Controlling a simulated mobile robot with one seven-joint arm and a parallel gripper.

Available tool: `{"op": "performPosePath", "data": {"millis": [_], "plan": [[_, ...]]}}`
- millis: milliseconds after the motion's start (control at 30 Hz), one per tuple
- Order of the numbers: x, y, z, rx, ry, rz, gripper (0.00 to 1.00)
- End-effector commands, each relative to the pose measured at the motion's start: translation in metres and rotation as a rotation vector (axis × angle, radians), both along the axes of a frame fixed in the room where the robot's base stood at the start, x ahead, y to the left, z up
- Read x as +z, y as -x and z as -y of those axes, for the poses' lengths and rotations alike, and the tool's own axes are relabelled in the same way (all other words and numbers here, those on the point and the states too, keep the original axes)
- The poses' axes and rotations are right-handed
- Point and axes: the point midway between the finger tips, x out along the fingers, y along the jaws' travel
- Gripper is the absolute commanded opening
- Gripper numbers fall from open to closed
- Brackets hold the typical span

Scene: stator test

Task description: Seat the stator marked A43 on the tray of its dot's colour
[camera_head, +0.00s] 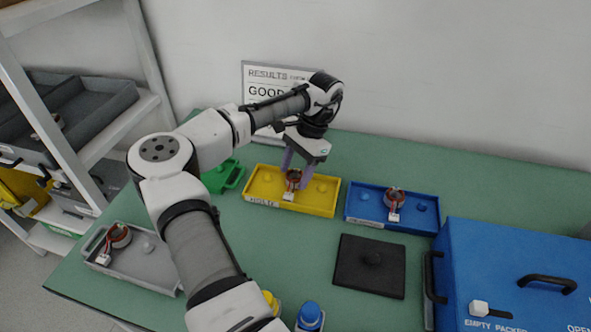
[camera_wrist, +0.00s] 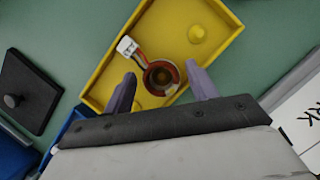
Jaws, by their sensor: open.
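A ring-shaped copper and dark stator with a white connector (camera_head: 293,180) sits in the yellow tray (camera_head: 318,211). A second stator (camera_head: 395,198) sits in the blue tray (camera_head: 364,220). A third (camera_head: 120,236) lies in the grey tray (camera_head: 152,280).
A black plate with a knob (camera_head: 369,265) lies in front of the blue tray. A large blue box (camera_head: 515,260) stands at right, a green tray (camera_head: 224,178) behind my arm. A results board (camera_head: 256,80) is at the wall. A shelf (camera_head: 120,125) stands left.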

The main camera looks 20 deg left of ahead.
Motion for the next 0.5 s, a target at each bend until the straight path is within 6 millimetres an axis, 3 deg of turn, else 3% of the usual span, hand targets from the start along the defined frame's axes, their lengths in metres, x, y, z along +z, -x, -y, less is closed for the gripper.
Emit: {"op": "performPosePath", "data": {"millis": [500], "plan": [[0.029, 0.0, 0.0, 0.001, 0.0, 0.0, 0.57]]}}
